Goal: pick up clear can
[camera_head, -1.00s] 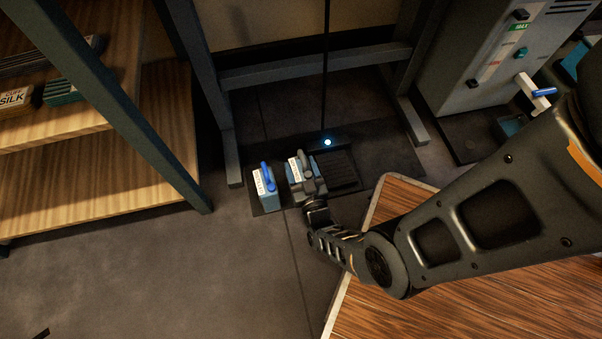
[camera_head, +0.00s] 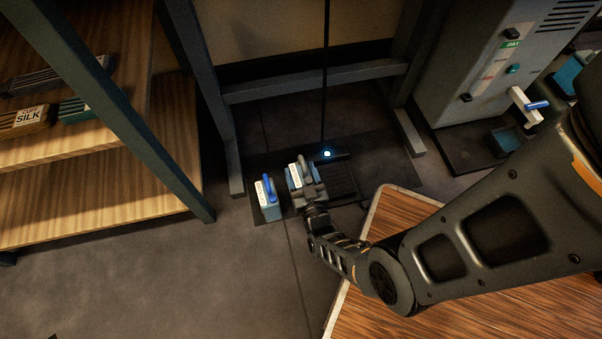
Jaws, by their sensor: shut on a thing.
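Two small blue-grey cans with white labels stand near the dark mat on the floor. The left can (camera_head: 267,202) has a blue handle on top and stands free. I cannot tell which can is the clear one, or whether the held can touches the floor.
A wooden shelf unit (camera_head: 100,205) with a dark post stands at left. A wood-topped table (camera_head: 405,215) lies under my arm at right. A grey machine (camera_head: 470,70) with a lever stands behind. A dark grated mat (camera_head: 342,180) lies beside the held can. Floor at front left is clear.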

